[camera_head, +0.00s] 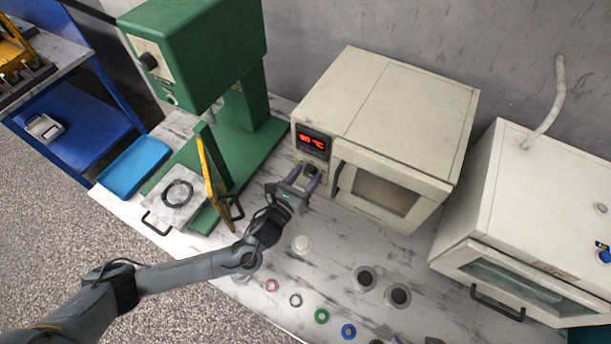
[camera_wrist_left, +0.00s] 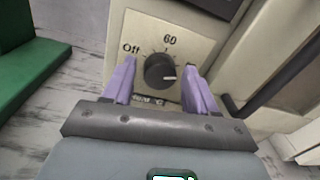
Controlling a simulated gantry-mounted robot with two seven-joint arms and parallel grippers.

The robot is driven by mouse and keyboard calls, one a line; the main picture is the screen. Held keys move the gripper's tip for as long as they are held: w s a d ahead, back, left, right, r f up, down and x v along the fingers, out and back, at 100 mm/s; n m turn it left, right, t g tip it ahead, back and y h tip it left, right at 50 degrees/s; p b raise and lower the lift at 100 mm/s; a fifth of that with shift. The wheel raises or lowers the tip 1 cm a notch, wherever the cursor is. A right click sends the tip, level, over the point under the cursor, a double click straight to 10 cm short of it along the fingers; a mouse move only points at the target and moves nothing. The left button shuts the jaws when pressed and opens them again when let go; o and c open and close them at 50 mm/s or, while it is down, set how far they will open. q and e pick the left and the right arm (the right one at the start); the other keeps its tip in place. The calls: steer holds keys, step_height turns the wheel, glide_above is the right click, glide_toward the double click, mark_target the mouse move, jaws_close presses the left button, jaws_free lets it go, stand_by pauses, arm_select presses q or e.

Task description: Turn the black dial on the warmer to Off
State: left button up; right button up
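The warmer (camera_head: 405,115) is a cream box with a red lit display (camera_head: 313,142) at its front left. Its black dial (camera_wrist_left: 159,69) sits on a pale plate in the left wrist view, with "Off" at the left and "60" above. The dial's white mark points to the right, away from "Off". In the head view the dial (camera_head: 309,170) is partly hidden by my gripper. My left gripper (camera_wrist_left: 160,82) is open, its two purple fingers on either side of the dial; I cannot tell whether they touch it. My right gripper is not in view.
The warmer's door handle (camera_wrist_left: 272,92) is close to the right finger. A green press (camera_head: 225,100) stands to the left. A second white oven (camera_head: 530,220) stands to the right.

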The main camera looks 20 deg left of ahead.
arm_select(q)
steer(key=c, duration=0.9)
steer(key=shift+o, duration=0.2)
